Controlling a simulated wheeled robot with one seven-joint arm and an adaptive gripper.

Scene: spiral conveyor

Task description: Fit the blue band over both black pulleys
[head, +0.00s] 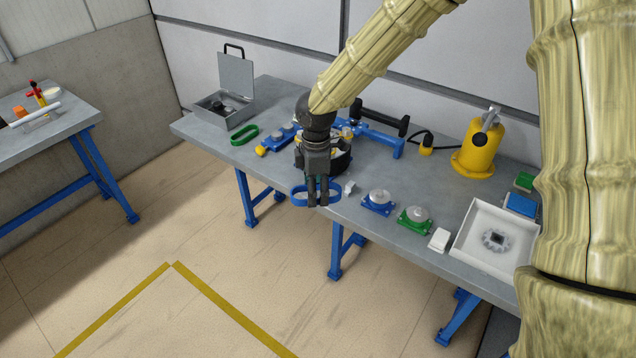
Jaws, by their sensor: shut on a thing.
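The blue band (296,197) is a closed loop hanging at the table's front edge, in my gripper (318,204). My gripper points down and is shut on the band, which spreads out to both sides of the fingers. A dark round body (342,163) stands on the table right behind my gripper and is partly hidden by it. I cannot tell whether this is one of the black pulleys. The two black pulleys cannot be made out clearly. The band appears apart from the things on the table.
A green band (244,135) and an open grey box (224,108) lie to the left. Blue (378,203) and green (414,220) bearing blocks, a white tray (463,246) with a gear (497,240), and a yellow machine (477,150) are to the right. A blue frame (383,138) stands behind.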

